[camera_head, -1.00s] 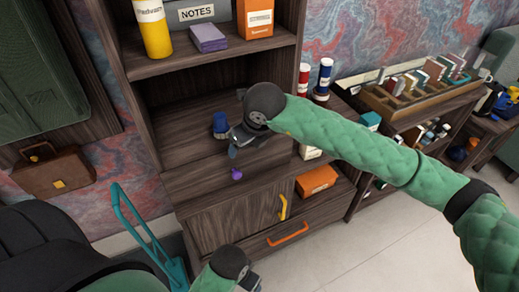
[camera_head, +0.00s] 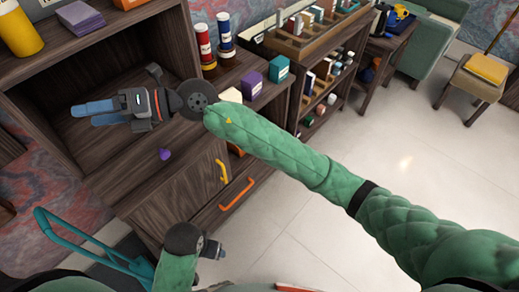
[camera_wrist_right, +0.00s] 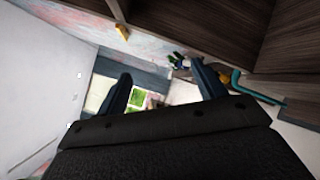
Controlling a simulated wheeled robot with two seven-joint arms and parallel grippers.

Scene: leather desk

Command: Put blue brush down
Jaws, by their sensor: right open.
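My right gripper (camera_head: 86,113) reaches across the wooden cabinet's open compartment from the right. Its two blue-grey fingers are apart and point left; in the right wrist view its fingers (camera_wrist_right: 165,88) are also spread, with nothing held between them. I cannot make out the blue brush now; the right gripper and wrist cover the spot where a blue object stood earlier. My left gripper (camera_head: 212,250) is low in the head view, in front of the cabinet, and its jaws are too small to read.
A purple knob-like object (camera_head: 165,154) is at the ledge's front. Red (camera_head: 204,45) and blue (camera_head: 225,38) bottles stand on the right. A yellow handle (camera_head: 221,170) and an orange handle (camera_head: 237,193) stick out from the cabinet front. Open floor (camera_head: 310,220) lies to the right.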

